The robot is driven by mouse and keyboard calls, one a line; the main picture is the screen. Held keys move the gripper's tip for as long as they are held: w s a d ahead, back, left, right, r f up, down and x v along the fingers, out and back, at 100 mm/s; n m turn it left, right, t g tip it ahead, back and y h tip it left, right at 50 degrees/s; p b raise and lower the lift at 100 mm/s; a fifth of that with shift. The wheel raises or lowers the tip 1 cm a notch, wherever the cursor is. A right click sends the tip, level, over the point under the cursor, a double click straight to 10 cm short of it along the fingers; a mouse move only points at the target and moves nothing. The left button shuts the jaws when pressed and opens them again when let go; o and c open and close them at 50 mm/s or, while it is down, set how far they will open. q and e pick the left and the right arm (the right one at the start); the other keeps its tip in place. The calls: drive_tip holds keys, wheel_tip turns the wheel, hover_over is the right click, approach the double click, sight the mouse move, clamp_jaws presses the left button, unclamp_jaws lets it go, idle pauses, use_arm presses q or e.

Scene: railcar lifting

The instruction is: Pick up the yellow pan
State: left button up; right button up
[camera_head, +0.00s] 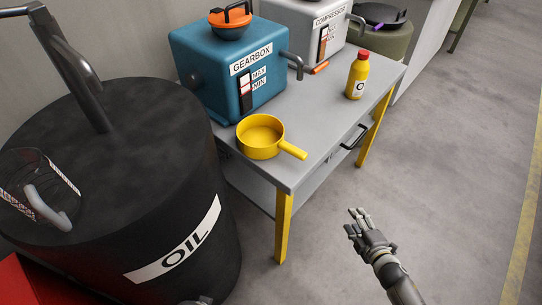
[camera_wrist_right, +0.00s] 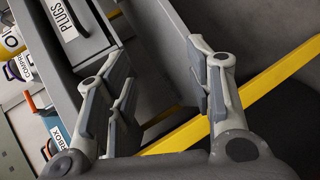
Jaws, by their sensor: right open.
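The yellow pan (camera_head: 261,138) stands upright on the grey workbench (camera_head: 318,132), near its front left corner, in front of the blue gearbox. Its handle points right and toward the bench's front edge. It looks empty. My right gripper (camera_head: 357,224) is open and empty, out in front of the bench and apart from the pan. In the right wrist view its fingers (camera_wrist_right: 165,65) are spread with nothing between them. The pan does not show clearly there. A small grey part at the bottom edge of the head view looks like my left gripper (camera_head: 199,300); its fingers cannot be made out.
The blue gearbox (camera_head: 228,72) and a grey compressor (camera_head: 306,25) stand at the back of the bench. A yellow bottle (camera_head: 358,76) with a red cap stands farther right. A large black oil drum (camera_head: 115,190) is at the left. The floor (camera_head: 450,140) at the right is clear.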

drive_tip(key=w+a+r+n+t+y+b, duration=0.2)
drive_tip(key=w+a+r+n+y+b, duration=0.3)
drive_tip(key=r+n, duration=0.45)
drive_tip(key=n+g+y+b, duration=0.5)
drive_tip(key=n+y+b, duration=0.1)
drive_tip(key=n, duration=1.2)
approach(306, 158)
drive_tip(key=w+x, duration=0.1)
drive_tip(key=x, duration=0.3)
drive_tip(key=shift+n+y, duration=0.3)
drive_tip(key=shift+n, duration=0.15)
drive_tip(key=x, duration=0.4)
drive_tip(key=shift+a+f+p, duration=0.1)
drive_tip(key=shift+a+p, duration=0.25)
drive_tip(key=shift+p, duration=0.05)
drive_tip(key=shift+x, duration=3.1)
use_arm(q)
drive_tip(key=w+r+t, duration=0.1)
drive_tip(key=w+r, duration=0.3)
drive_tip(key=r, duration=0.8)
drive_tip(key=shift+d+r, duration=0.15)
drive_tip(key=shift+r, duration=0.1)
use_arm(e)
drive_tip(key=shift+s, duration=0.15)
drive_tip(key=shift+c, duration=0.2)
clamp_jaws()
